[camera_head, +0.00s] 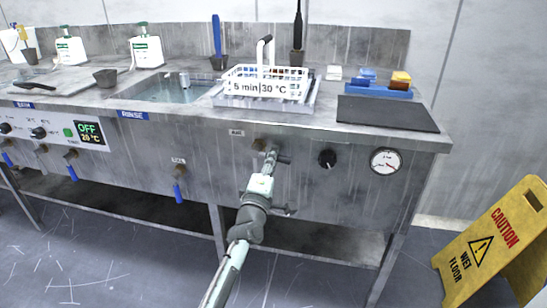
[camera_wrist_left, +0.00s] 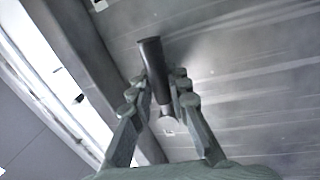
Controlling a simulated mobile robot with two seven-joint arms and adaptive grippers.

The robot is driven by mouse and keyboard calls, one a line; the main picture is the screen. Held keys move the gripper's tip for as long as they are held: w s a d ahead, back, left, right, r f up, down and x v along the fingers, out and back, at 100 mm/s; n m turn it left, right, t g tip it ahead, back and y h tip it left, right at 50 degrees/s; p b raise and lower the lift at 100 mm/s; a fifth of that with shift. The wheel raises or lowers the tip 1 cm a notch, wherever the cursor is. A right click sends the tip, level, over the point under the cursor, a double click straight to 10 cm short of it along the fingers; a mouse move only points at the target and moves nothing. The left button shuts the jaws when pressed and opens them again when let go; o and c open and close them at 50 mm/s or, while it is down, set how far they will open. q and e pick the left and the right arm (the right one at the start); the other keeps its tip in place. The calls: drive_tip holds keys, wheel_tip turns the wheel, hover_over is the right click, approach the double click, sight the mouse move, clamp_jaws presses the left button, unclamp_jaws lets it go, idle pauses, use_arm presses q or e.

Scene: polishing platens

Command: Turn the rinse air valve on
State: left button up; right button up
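The air valve's small brass body (camera_head: 258,144) is on the steel front panel beside a small label (camera_head: 237,133) that appears to read AIR. Its black handle (camera_head: 284,159) sticks out to the right. My left gripper (camera_head: 269,160) is at the valve and hides part of it. In the left wrist view the dark round handle (camera_wrist_left: 151,55) runs between the two fingers of my left gripper (camera_wrist_left: 163,88). The fingers are close in on both sides and look shut on it. My right gripper is not in view.
A black knob (camera_head: 327,158) and a round gauge (camera_head: 386,161) sit right of the valve. A blue-handled valve (camera_head: 178,190) hangs to the left. The rinse basin (camera_head: 172,90) and a white basket (camera_head: 265,84) are above. A yellow wet-floor sign (camera_head: 490,245) stands at right.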

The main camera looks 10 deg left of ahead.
use_arm(q)
drive_tip(key=o, duration=0.4)
drive_tip(key=shift+s+f, duration=0.1)
drive_tip(key=shift+s, duration=0.1)
drive_tip(key=s+f, duration=0.2)
drive_tip(key=s, duration=0.9)
drive_tip(key=shift+s+a, duration=0.2)
drive_tip(key=shift+a, duration=0.1)
drive_tip(key=shift+f, duration=0.1)
